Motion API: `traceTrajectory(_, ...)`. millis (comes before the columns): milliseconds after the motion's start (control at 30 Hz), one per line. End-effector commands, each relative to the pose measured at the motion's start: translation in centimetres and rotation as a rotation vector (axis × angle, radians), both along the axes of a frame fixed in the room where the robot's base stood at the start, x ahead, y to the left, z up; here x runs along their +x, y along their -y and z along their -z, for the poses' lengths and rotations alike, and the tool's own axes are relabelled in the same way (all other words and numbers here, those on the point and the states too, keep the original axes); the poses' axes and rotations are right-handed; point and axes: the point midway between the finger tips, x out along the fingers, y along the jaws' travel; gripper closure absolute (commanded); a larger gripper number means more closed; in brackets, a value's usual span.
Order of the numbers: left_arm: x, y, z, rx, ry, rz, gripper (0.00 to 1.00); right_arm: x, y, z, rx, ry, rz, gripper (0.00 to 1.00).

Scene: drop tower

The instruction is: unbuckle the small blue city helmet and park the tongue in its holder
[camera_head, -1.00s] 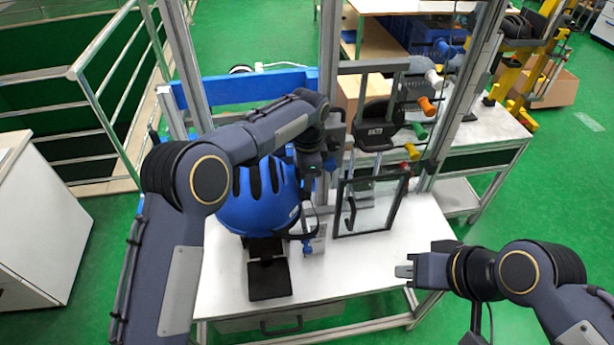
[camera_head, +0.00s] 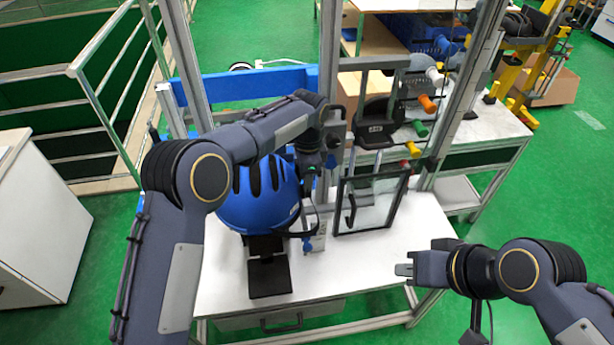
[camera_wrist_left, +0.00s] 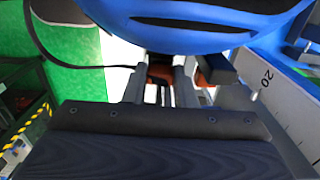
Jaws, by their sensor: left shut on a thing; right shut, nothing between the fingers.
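The blue helmet (camera_head: 258,205) sits on a black stand on the white bench, with dark slots in its shell. In the left wrist view the helmet (camera_wrist_left: 190,28) fills the top. My left gripper (camera_head: 309,178) is at the helmet's right side, and in the wrist view its fingers (camera_wrist_left: 160,88) point up to the helmet's lower edge. A black strap (camera_wrist_left: 60,58) runs from the left to the fingertips, where a small dark and orange buckle part (camera_wrist_left: 160,71) shows. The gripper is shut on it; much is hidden. My right gripper (camera_head: 404,270) is shut and empty, over the bench's right edge.
A black plate (camera_head: 270,277) lies in front of the helmet. A small post with blue parts (camera_head: 306,243) stands right of it. A dark-framed clear panel (camera_head: 372,203) stands further right. A grey upright (camera_head: 330,110) rises behind. The bench's front right (camera_head: 350,275) is clear.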

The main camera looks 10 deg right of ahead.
Motion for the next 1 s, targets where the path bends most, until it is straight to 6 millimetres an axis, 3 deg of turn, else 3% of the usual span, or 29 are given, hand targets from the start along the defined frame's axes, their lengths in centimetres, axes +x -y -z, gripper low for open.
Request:
traceTrajectory(100, 0.00, 0.00, -0.01, 0.000, 0.000, 0.000, 0.88, 0.00, 0.00, 0.00, 0.000, 0.000, 0.000, 1.00)
traceTrajectory(133, 0.00, 0.00, -0.01, 0.000, 0.000, 0.000, 0.74, 0.00, 0.00, 0.00, 0.000, 0.000, 0.000, 1.00)
traceTrajectory(333, 0.00, 0.01, -0.02, 0.000, 0.000, 0.000, 0.50, 0.00, 0.00, 0.00, 0.000, 0.000, 0.000, 1.00)
traceTrajectory(1000, 0.00, 0.01, -0.02, 0.000, 0.000, 0.000, 0.50, 0.00, 0.00, 0.00, 0.000, 0.000, 0.000, 1.00)
